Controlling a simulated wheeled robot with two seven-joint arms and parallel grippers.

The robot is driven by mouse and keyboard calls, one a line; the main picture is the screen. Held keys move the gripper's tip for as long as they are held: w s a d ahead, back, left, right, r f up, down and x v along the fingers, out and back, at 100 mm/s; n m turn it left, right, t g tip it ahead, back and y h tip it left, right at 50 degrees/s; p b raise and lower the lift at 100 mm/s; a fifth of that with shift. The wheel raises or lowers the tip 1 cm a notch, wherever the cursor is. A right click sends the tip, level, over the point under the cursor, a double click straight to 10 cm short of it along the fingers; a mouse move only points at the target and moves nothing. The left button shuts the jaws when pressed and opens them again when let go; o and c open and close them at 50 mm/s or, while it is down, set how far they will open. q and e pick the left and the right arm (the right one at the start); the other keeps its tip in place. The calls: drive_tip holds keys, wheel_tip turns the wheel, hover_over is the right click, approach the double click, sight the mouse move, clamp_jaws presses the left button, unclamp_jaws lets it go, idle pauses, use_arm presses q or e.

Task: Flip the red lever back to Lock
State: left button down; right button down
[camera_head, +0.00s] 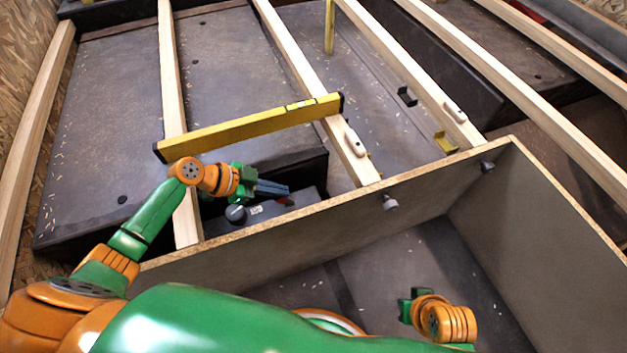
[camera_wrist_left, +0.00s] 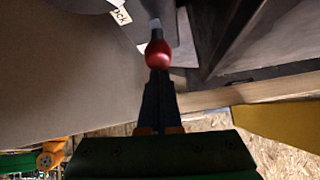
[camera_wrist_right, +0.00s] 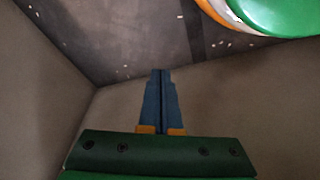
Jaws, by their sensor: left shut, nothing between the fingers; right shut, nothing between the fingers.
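The red lever shows as a round red knob (camera_wrist_left: 158,54) on a pale stem in the left wrist view. A white label (camera_wrist_left: 121,16) reading "ock" is beside it, partly cut off. In the head view a bit of red lever (camera_head: 285,202) shows below my left gripper (camera_head: 287,189), near the dark box behind the wooden panel. The left fingers are shut and empty, with their tips right at the knob; I cannot tell whether they touch it. My right gripper (camera_wrist_right: 158,75) is shut and empty, low inside the wooden enclosure, far from the lever.
A wooden panel (camera_head: 330,215) stands between my body and the lever area. A yellow spirit level (camera_head: 250,125) lies across the beams behind my left gripper. Wooden beams (camera_head: 172,75) run front to back on both sides of the lever area.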

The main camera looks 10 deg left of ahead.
use_arm(q)
drive_tip(key=shift+s+a, duration=0.1)
use_arm(e)
drive_tip(key=shift+r, duration=0.1)
